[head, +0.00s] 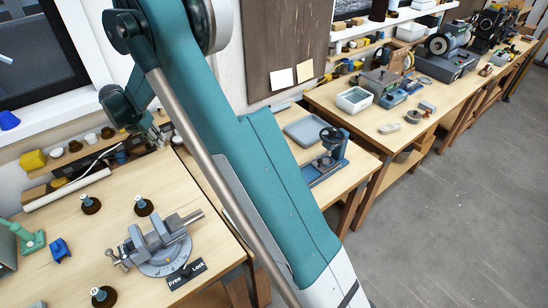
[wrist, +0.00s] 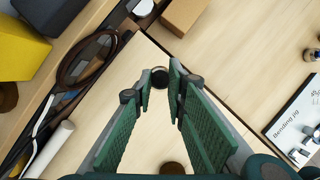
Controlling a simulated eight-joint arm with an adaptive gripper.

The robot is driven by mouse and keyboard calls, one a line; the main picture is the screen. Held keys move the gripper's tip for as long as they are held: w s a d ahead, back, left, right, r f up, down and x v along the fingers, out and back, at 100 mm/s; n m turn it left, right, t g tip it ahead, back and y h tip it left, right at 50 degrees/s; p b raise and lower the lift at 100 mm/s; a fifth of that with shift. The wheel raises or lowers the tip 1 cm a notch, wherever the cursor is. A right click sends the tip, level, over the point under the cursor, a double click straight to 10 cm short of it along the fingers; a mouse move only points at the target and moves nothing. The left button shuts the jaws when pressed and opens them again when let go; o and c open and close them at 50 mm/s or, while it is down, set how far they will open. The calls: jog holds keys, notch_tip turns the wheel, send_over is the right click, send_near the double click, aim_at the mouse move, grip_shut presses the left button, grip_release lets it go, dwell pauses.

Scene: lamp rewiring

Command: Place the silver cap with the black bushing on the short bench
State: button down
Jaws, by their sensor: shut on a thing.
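My gripper (wrist: 160,84) is shut on a small round part with a dark face and a lighter rim, the silver cap with the black bushing (wrist: 160,75). The part sits between the fingertips, above a pale wooden bench top. In the head view my gripper (head: 158,131) is small, over the back right of the near-left bench, and the cap cannot be made out there. Two bench tops are near: the left one (head: 60,285) with a vise, and a middle one (head: 350,183) with a blue press. I cannot tell which is called the short bench.
The grey vise (head: 163,245) stands on the left bench among several dark round bases with pale tops. A grey tray (head: 305,131) and the blue press (head: 325,165) stand on the middle bench. The wrist view shows a cable coil (wrist: 83,58) and a "Bending jig" card (wrist: 292,122).

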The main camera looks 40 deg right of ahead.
jog(key=s+d+f+m+b, duration=0.1)
jog(key=s+d, duration=0.1)
jog(key=d, duration=0.6)
jog(key=s+d+m+b, duration=0.1)
jog(key=s+d, duration=0.2)
jog(key=d, duration=0.5)
jog(key=s+d+f+m+g+b, duration=0.1)
jog(key=s+d+m, duration=0.1)
jog(key=s+d, duration=0.6)
jog(key=s+d+f+m+g+b, duration=0.1)
jog(key=s+d+m+b, duration=0.1)
jog(key=s+d, duration=0.6)
jog(key=s+d+f+m+g+h+b, duration=0.1)
jog(key=s+d, duration=0.8)
jog(key=d, duration=1)
jog(key=shift+m, duration=0.9)
jog(key=shift+w+d, duration=0.1)
notch_tip(320, 180, down, 6)
jog(key=shift+f+b, duration=0.15)
jog(key=shift+b, duration=0.15)
jog(key=shift+f, duration=1.85)
jog(key=shift+f, duration=0.1)
